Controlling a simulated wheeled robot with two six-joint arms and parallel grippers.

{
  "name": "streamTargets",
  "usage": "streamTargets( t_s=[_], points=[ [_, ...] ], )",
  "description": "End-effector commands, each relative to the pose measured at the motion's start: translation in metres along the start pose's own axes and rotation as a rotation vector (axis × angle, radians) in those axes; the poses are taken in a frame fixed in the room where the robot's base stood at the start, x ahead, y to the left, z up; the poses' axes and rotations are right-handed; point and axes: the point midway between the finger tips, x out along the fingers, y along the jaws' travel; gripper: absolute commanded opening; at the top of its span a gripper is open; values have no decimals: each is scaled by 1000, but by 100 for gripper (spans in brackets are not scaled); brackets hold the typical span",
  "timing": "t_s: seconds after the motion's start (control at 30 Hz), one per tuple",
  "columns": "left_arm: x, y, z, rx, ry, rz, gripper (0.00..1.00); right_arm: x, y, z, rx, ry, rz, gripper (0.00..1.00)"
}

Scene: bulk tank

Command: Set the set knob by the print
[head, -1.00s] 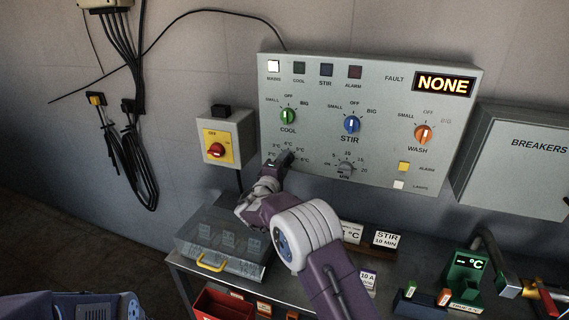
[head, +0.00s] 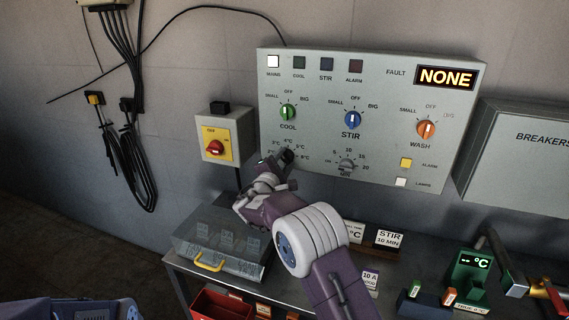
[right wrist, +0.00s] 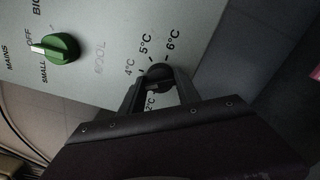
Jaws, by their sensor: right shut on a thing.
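The set knob is a dark knob at the lower left of the grey control panel (head: 380,100), inside a ring of °C marks. In the head view my right gripper covers most of it. In the right wrist view the knob (right wrist: 160,74) sits between the two fingers, near the 4, 5 and 6 °C marks. My right gripper (head: 284,158) is shut on it; I cannot tell where its pointer stands. A white printed card with "°C" (head: 354,232) stands on the bench, its left part hidden by my right arm. My left gripper is out of view.
Green COOL (head: 288,112), blue STIR (head: 352,119) and orange WASH (head: 426,129) knobs sit above. A grey minutes knob (head: 347,167) is to the right. A red-yellow switch (head: 216,147) hangs left. A clear-lidded box (head: 222,240) stands on the bench below.

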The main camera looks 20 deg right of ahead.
Motion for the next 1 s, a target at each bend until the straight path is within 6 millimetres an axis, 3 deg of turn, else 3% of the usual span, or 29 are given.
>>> streamTargets(
  t_s=[0.4, 1.0],
  points=[
    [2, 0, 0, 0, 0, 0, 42, 0, -1, -1, -204, 2, -3, 0],
    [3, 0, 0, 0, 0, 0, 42, 0, -1, -1, -243, 2, -3, 0]
  ],
)
